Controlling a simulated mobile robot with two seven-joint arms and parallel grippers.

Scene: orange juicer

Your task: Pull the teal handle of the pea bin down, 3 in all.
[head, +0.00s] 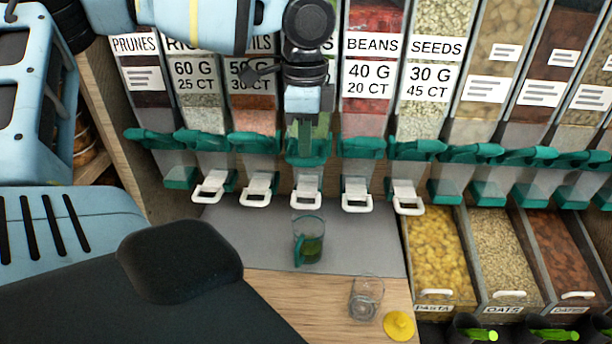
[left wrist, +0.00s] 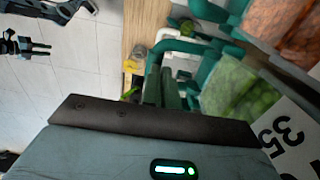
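The pea bin (head: 322,126), with green contents, stands in the middle of the dispenser row. Its label is mostly hidden behind my left arm. Its teal handle (head: 308,150) is at the bin's bottom, above a white pull tab. My left gripper (head: 304,104) is right in front of the bin, just above the handle; whether it touches the handle I cannot tell. In the left wrist view, its two fingers (left wrist: 162,88) lie close together, with nothing visible between them. The green peas show there too, beside the fingers. My right gripper is not in view.
A cup with a teal handle (head: 308,242) and green contents stands on the grey mat (head: 365,245) below the pea bin. A clear glass (head: 365,298) and a yellow disc (head: 398,326) are in front. Neighbouring bins with teal handles (head: 361,146) stand close on both sides. Open food trays (head: 432,292) are at right.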

